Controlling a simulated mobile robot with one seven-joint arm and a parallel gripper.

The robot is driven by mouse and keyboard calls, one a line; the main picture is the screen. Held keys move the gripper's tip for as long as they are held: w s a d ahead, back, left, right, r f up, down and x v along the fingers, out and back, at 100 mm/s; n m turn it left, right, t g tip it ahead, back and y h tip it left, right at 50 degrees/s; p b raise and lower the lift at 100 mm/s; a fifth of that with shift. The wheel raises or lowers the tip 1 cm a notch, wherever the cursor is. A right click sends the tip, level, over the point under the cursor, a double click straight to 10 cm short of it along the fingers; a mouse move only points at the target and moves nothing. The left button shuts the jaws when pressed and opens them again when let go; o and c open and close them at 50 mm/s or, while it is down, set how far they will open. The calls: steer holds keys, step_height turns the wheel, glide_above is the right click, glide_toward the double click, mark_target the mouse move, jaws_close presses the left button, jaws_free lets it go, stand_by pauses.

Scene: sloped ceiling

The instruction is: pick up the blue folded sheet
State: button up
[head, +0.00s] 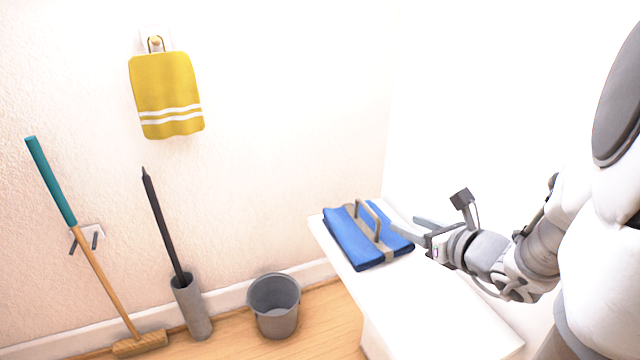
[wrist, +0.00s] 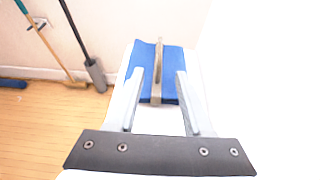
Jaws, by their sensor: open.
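The blue folded sheet (head: 352,239) lies flat near the far end of a white bench (head: 425,305). A grey-beige strap with a raised loop handle (head: 368,217) runs across it. In the wrist view the blue folded sheet (wrist: 143,60) is ahead, with the handle (wrist: 158,62) standing upright, in line with the gap between my fingers. My gripper (head: 402,226) is open, at the right side of the sheet. In the wrist view my gripper (wrist: 161,88) has its two fingers apart with nothing held between them. Whether the fingertips touch the sheet cannot be told.
A grey bucket (head: 274,308) stands on the wooden floor left of the bench. A broom (head: 95,275) and a dark stick in a grey holder (head: 190,305) lean near the wall. A yellow towel (head: 166,92) hangs above. The bench's near part is bare.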

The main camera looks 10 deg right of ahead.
steer(key=shift+w+p, duration=0.75)
steer(key=shift+p, duration=1)
steer(key=b, duration=0.2)
glide_toward(368, 208)
steer(key=x, duration=0.4)
steer(key=shift+w+f, duration=0.25)
steer(key=shift+b+x, duration=0.95)
steer(key=shift+x, duration=2.05)
steer(key=shift+d, duration=0.1)
steer(key=shift+c, duration=0.2)
jaws_close()
